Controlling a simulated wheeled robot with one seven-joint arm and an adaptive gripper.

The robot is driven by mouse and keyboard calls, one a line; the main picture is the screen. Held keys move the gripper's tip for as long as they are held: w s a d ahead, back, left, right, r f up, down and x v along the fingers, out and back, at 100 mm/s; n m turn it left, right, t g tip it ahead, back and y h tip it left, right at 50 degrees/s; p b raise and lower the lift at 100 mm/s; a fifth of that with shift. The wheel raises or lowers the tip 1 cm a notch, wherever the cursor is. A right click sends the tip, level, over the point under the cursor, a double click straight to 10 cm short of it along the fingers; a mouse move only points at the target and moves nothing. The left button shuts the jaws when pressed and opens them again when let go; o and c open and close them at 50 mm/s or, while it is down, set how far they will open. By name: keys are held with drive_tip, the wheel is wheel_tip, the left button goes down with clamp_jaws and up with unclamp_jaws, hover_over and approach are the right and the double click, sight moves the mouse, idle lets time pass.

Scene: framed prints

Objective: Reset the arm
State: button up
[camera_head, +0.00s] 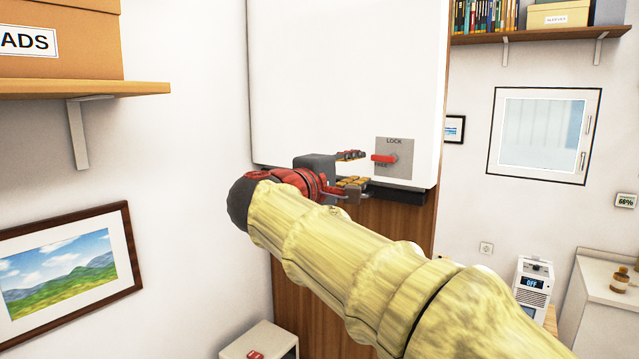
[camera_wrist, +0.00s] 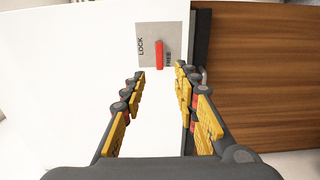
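My gripper (camera_head: 352,168) is at the end of my arm, which reaches up and left across the head view in a pale yellow sleeve. In the wrist view my gripper (camera_wrist: 160,90) has its two yellow-padded fingers spread apart with nothing between them. It is open, close to the lower edge of a white panel (camera_head: 340,70). A grey plate marked LOCK (camera_head: 394,143) on the panel carries a red lever (camera_head: 383,159). The lever also shows just beyond the fingertips in the wrist view (camera_wrist: 159,54); no clear contact shows.
A wooden surface (camera_head: 310,270) stands behind and below the panel. A shelf (camera_head: 90,88) with a box and a framed landscape (camera_head: 60,265) are at left. A white box (camera_head: 262,342) is below. A window (camera_head: 545,135) and a cabinet (camera_head: 612,290) are at right.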

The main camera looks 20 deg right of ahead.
drive_tip(key=s+a+f+g+y, duration=0.2)
drive_tip(key=s+f+y, duration=0.1)
drive_tip(key=f, duration=0.9)
drive_tip(key=s+a+f+g+y, duration=0.1)
drive_tip(key=s+a+f+y, duration=0.2)
drive_tip(key=f, duration=0.9)
drive_tip(key=s+a+f+m+y, duration=0.1)
drive_tip(key=s+f+m+y, duration=0.1)
drive_tip(key=s+f, duration=0.3)
drive_tip(key=s+a+f+m+g+y+b, duration=0.1)
drive_tip(key=s+f+m+y, duration=0.2)
drive_tip(key=s, duration=0.9)
drive_tip(key=s+a+f+m+g+y, duration=0.1)
drive_tip(key=s+f+m+y, duration=0.1)
drive_tip(key=s+f, duration=0.6)
drive_tip(key=shift+s+a+f+m+y, duration=0.3)
drive_tip(key=shift+f+m+y, duration=0.1)
drive_tip(key=shift+f+y, duration=0.3)
drive_tip(key=shift+c, duration=0.4)
